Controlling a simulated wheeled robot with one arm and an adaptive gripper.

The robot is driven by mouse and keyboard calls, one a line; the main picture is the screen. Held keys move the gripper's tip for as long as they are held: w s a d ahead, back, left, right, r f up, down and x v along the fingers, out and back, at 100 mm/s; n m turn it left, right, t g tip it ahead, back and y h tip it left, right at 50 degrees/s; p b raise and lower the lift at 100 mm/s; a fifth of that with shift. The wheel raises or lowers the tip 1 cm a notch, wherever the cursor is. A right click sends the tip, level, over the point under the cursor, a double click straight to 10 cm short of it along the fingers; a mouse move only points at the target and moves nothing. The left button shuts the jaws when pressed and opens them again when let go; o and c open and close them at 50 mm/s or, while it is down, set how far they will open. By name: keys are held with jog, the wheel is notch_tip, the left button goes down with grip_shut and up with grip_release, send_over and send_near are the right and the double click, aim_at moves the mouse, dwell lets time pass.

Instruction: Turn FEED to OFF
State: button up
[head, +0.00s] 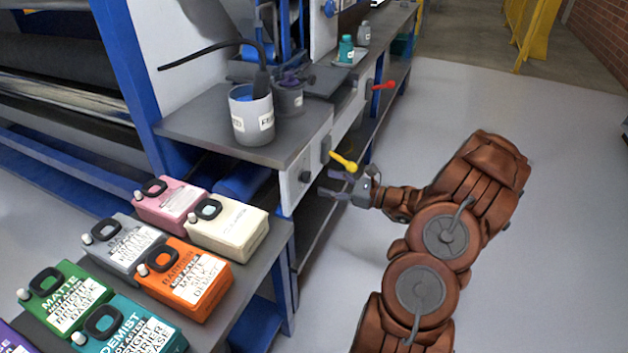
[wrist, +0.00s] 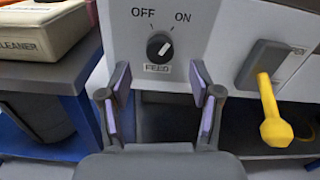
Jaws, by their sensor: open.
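The FEED knob (wrist: 160,47) is a round black dial on a light grey panel (wrist: 115,28), with OFF printed at its upper left and ON at its upper right. Its white mark points to the upper right, toward ON. The FEED label (wrist: 157,68) is just below it. In the head view the knob (head: 305,177) is a small dark spot on the cabinet front. My gripper (wrist: 160,80) is open and empty, its two purple-padded fingers apart below the knob and not touching it. In the head view my gripper (head: 332,184) is right of the panel.
A yellow lever (wrist: 272,115) sticks out right of the knob, close to my gripper; it also shows in the head view (head: 343,161). A red lever (head: 385,85) is farther back. Labelled jugs (head: 190,278) stand on the left bench. Open floor lies to the right.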

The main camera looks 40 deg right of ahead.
aim_at(311, 178)
jog(key=shift+x, duration=2.4)
jog(key=shift+c, duration=0.4)
jog(key=c, duration=1)
jog(key=shift+a, duration=0.15)
jog(key=shift+c, duration=0.3)
jog(key=shift+f, duration=0.1)
